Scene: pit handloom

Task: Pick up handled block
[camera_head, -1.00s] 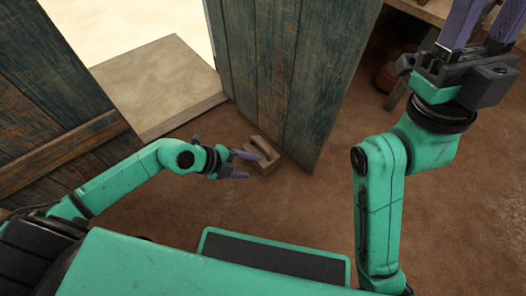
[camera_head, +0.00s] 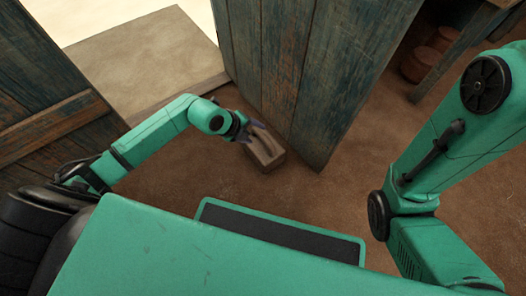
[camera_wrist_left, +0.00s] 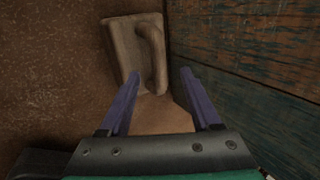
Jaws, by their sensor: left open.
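The handled block (camera_head: 264,156) is a brown block on the dirt floor beside the foot of the wooden door panel. In the left wrist view the handled block (camera_wrist_left: 123,50) shows its raised handle (camera_wrist_left: 154,52) on the side toward the planks. My left gripper (camera_head: 259,136) is over the block in the head view, partly covering it. In the left wrist view my left gripper (camera_wrist_left: 159,75) is open, its purple fingers apart near the block's near end and handle. I cannot tell whether they touch it. My right gripper is out of view.
The weathered plank door panel (camera_head: 300,75) rises right beside the block. Another plank panel (camera_head: 45,85) stands at left, with a pale stone slab (camera_head: 145,60) in the opening. Round brown pots (camera_head: 420,65) sit at upper right. Bare floor (camera_head: 330,195) is open in front.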

